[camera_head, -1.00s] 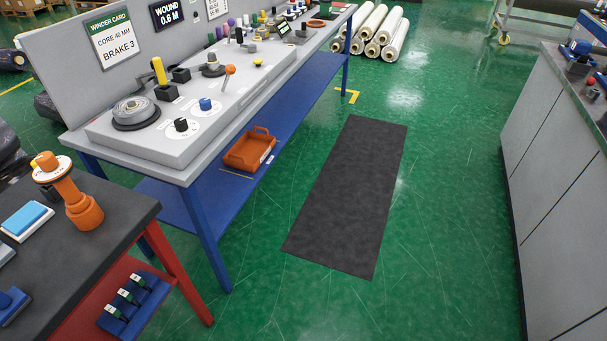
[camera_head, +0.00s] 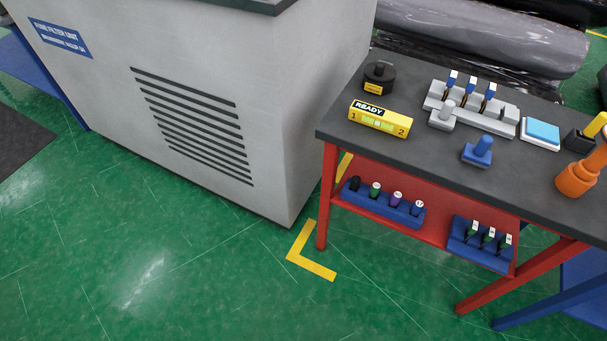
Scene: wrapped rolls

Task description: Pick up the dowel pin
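No thing in view is clearly marked as the dowel pin. On the black-topped red table (camera_head: 345,128), a blue upright peg (camera_head: 483,145) stands in a blue base. A grey piece with a rounded upright stub (camera_head: 446,108) stands left of it, by a grey rack (camera_head: 470,118) with several blue-tipped levers. I cannot tell whether either is the pin. On the red lower shelf (camera_head: 436,232), one blue holder (camera_head: 372,205) carries several coloured small cylinders, and another blue holder (camera_head: 478,255) carries several green-and-white tagged pieces. My gripper is not in view.
The tabletop also bears a yellow READY block (camera_head: 380,119), a black round knob (camera_head: 379,76), a blue-and-white pad (camera_head: 541,133) and an orange post (camera_head: 580,176). A grey vented cabinet (camera_head: 200,90) stands left. Dark wrapped rolls (camera_head: 490,40) lie behind. Green floor (camera_head: 200,270) in front is clear.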

